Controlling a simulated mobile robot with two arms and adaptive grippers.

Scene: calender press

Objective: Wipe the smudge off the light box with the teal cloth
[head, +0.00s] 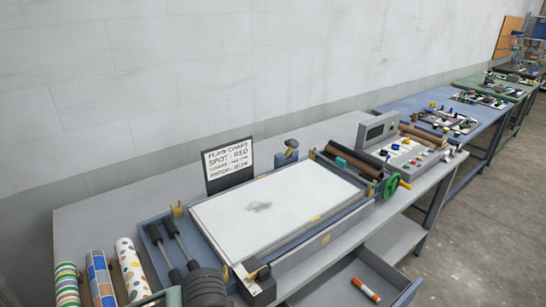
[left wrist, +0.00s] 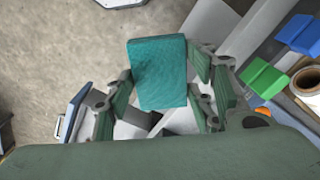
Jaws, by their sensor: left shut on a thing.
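The light box (head: 290,220) is a white flat panel in a blue-grey frame on the bench in the head view. A grey smudge (head: 259,207) lies near the middle of its surface. My left gripper (left wrist: 160,75) shows in the left wrist view, with its green-padded fingers shut on the teal cloth (left wrist: 158,72), a folded block-like pad. The cloth appears held off the bench, with floor behind it in that view. I cannot clearly make out the left gripper or cloth in the head view. My right gripper is in neither view.
A placard (head: 229,166) stands behind the light box. Patterned rolls (head: 130,268) lie at left; dark rollers and a green handwheel (head: 390,187) are at right. An open drawer (head: 395,283) holds an orange-and-white item (head: 365,289). Blue (left wrist: 300,36) and green (left wrist: 263,78) blocks show in the wrist view.

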